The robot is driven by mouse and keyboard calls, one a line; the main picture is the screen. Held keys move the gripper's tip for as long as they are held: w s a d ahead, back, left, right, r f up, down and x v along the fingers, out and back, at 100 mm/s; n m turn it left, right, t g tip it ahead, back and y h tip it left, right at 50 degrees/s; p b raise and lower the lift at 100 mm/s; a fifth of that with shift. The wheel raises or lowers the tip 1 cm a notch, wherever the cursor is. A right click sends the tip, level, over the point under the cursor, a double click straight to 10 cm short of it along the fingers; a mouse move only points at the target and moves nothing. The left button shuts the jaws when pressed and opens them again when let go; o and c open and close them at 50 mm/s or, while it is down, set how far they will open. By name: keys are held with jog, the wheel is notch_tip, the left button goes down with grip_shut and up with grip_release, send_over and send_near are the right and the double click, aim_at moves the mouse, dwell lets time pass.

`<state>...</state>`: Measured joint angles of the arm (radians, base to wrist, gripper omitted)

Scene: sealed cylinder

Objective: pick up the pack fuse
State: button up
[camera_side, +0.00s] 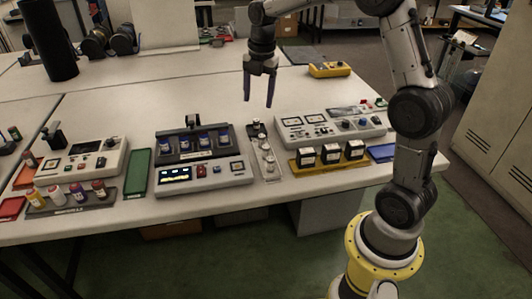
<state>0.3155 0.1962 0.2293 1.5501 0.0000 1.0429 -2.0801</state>
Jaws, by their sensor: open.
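My gripper (258,101) hangs above the middle of the white table, fingers pointing down. Its two dark fingers are apart with nothing between them. I cannot tell for certain which thing is the pack fuse. Small parts stand in a narrow clear tray (276,173) below and in front of my gripper. Several dark blocks with white faces, one of them a middle block (331,153), stand on a yellow tray (300,169) to the right. Several blue-labelled jars, one of them a left jar (185,144), stand in a dark rack (162,151) to the left.
A grey instrument with a lit screen (176,174) sits before the dark rack. A panel with gauges (294,124) stands behind the yellow tray. Coloured bottles (77,190) stand at left. A yellow device (329,70) lies behind. The table (110,100) has bare room behind the instruments.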

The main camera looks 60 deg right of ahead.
jog(key=m+g, duration=0.1)
send_over(266, 146)
notch_tip(266, 146, down, 7)
notch_tip(266, 146, down, 13)
jog(key=shift+s, duration=0.1)
grip_shut()
dwell(0.5)
